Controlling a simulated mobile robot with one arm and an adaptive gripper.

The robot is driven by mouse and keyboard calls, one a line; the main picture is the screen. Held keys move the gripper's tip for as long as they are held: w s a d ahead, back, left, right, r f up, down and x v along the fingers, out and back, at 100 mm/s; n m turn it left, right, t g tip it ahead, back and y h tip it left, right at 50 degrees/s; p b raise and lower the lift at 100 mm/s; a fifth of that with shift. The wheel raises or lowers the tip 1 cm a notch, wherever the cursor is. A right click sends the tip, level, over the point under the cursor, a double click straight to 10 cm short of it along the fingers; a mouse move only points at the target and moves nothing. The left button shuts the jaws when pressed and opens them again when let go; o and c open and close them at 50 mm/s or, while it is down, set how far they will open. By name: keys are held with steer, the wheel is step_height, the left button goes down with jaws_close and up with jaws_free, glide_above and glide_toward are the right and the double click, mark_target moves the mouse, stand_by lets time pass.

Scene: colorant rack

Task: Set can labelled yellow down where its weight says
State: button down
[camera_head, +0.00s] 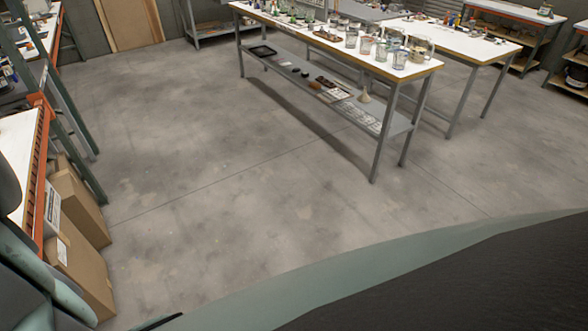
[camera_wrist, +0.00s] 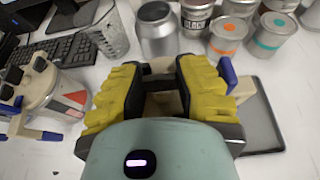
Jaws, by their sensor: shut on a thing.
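In the wrist view my gripper (camera_wrist: 160,75) has yellow ribbed finger pads and is shut on a tan thing (camera_wrist: 163,104) that is mostly hidden between the fingers. I cannot tell what it is. Behind and to the right are a can labelled black (camera_wrist: 196,17), a can with an orange label (camera_wrist: 228,38) and one with a teal label (camera_wrist: 269,38). I cannot make out a can labelled yellow. The head view does not show my gripper.
A dark tray (camera_wrist: 262,122) lies right of the gripper, with a blue part (camera_wrist: 227,71) beside the right finger. A jar (camera_wrist: 52,92), a clear beaker (camera_wrist: 112,38) and a keyboard (camera_wrist: 62,48) are at left. In the head view, a long bench (camera_head: 419,70) stands across open floor (camera_head: 220,150).

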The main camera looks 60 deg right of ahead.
steer(key=shift+f+b, duration=0.7)
steer(key=shift+f, duration=0.3)
steer(key=shift+f, duration=0.2)
steer(key=c, duration=0.8)
jaws_free()
steer(key=shift+w, duration=0.1)
steer(key=shift+r, duration=0.2)
steer(key=shift+d+r, duration=0.1)
steer(key=shift+d, duration=0.2)
steer(key=shift+b+v, duration=1.55)
steer(key=shift+v, duration=4.15)
